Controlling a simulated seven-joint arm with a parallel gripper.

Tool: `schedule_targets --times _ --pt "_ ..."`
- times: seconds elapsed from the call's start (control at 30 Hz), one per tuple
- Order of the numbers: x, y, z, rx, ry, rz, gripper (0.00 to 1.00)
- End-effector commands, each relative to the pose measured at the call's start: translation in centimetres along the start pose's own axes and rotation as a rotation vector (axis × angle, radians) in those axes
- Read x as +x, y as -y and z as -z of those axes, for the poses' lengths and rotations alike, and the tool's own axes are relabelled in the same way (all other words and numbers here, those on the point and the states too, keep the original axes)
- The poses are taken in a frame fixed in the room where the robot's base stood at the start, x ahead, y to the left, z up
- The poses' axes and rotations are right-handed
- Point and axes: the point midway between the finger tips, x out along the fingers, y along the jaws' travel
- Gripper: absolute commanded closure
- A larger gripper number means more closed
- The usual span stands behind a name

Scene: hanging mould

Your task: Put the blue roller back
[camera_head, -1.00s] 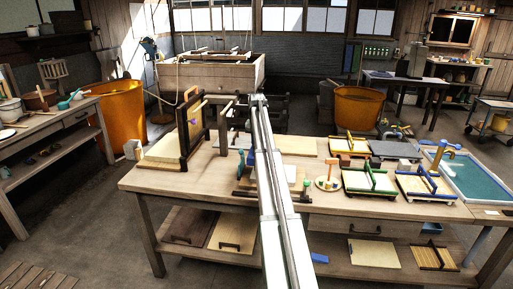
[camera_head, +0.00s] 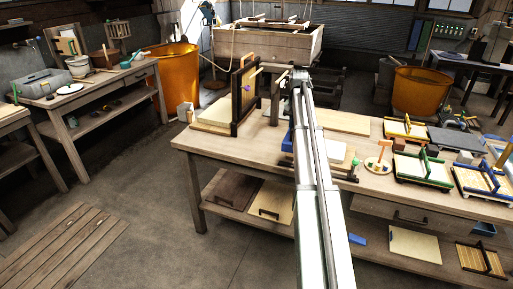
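My arm runs up the middle of the view, and my gripper (camera_head: 299,77) is at its far end over the worktable (camera_head: 235,143). The gripper is small and seen from behind; its fingers and anything between them cannot be made out. A blue object (camera_head: 287,143) shows just left of my arm on the table, partly hidden by the arm; I cannot tell whether it is the blue roller. A dark upright frame (camera_head: 236,103) with a light panel stands on the table left of the gripper. A blue-edged mould (camera_head: 482,181) with a blue bar lies at the table's right.
A green-edged mould (camera_head: 423,168), a yellow-edged mould (camera_head: 406,130) and a round plate with an orange tool (camera_head: 378,164) crowd the table's right. A small blue block (camera_head: 357,239) lies on the lower shelf. A wooden pallet (camera_head: 62,250) lies on the otherwise clear floor at left.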

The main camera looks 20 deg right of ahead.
Motion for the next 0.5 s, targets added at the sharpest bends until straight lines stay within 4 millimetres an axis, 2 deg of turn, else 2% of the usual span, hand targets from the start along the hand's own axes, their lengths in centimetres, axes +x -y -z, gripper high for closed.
schedule_targets --times 0.03,0.1,0.5 --pt "-0.1 1.0 -2.9 -0.019 -0.001 0.0 1.0" --pt "-0.4 2.5 -5.5 -0.045 -0.001 0.0 1.0" --pt "-2.0 11.0 -19.5 -0.218 -0.001 0.0 1.0"
